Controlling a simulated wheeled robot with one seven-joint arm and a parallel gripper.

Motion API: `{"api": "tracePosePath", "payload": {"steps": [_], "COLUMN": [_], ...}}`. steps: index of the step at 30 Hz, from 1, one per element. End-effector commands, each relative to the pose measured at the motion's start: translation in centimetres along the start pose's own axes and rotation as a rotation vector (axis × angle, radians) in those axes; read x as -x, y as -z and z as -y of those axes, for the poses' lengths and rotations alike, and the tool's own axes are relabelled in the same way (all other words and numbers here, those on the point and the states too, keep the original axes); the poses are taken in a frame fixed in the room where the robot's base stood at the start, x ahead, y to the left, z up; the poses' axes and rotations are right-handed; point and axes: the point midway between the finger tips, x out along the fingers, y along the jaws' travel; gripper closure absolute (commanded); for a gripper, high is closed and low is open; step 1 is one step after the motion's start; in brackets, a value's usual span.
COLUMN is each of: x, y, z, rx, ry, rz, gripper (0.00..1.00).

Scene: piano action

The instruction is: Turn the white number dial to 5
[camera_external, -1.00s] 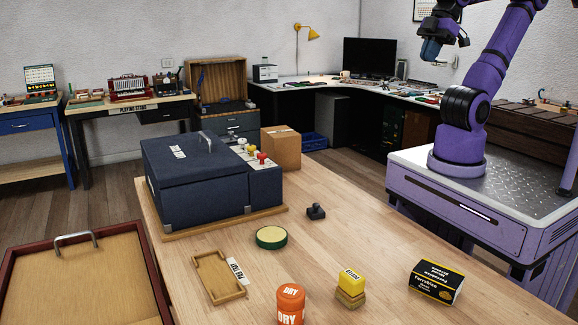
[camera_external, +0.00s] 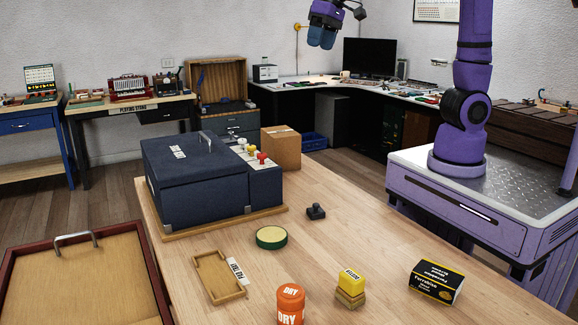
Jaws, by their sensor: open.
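The dark blue box (camera_external: 190,185) stands on a wooden base on the table. A light panel (camera_external: 262,172) runs along its right side and carries several small knobs. A white knob (camera_external: 242,143) is at the far end of the panel, with a yellow knob (camera_external: 252,150) and a red knob (camera_external: 262,158) nearer. The white one may be the number dial; its markings are too small to read. My gripper (camera_external: 322,38) is high up at the top of the picture, above and to the right of the box, far from the knobs. It is open and holds nothing visible.
A cardboard box (camera_external: 281,148) stands just behind the panel. On the table are a small black object (camera_external: 316,212), a round green-rimmed tin (camera_external: 271,238), a wooden tray (camera_external: 219,277), an orange jar (camera_external: 290,304), yellow blocks (camera_external: 351,287) and a black box (camera_external: 435,281). Space above the panel is clear.

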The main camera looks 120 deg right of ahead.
Motion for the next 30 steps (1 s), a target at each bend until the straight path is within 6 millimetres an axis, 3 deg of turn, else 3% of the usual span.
{"api": "tracePosePath", "payload": {"steps": [1, 8, 14, 18, 24, 30], "x": [-1.2, -6.5, -12.2, -16.6, -23.1, -27.2], "y": [2.0, 10.2, 17.1, 21.6, 26.9, 29.8], "z": [0.3, 0.4, -1.2, -3.2, -7.0, -9.9], "rx": [-0.063, -0.365, -0.627, -0.81, -1.055, -1.208], "ry": [-0.016, -0.076, -0.129, -0.168, -0.221, -0.254], "rz": [0.007, 0.027, 0.037, 0.04, 0.039, 0.035], "gripper": [0.4, 0.4, 0.4, 0.4, 0.4, 0.4]}}
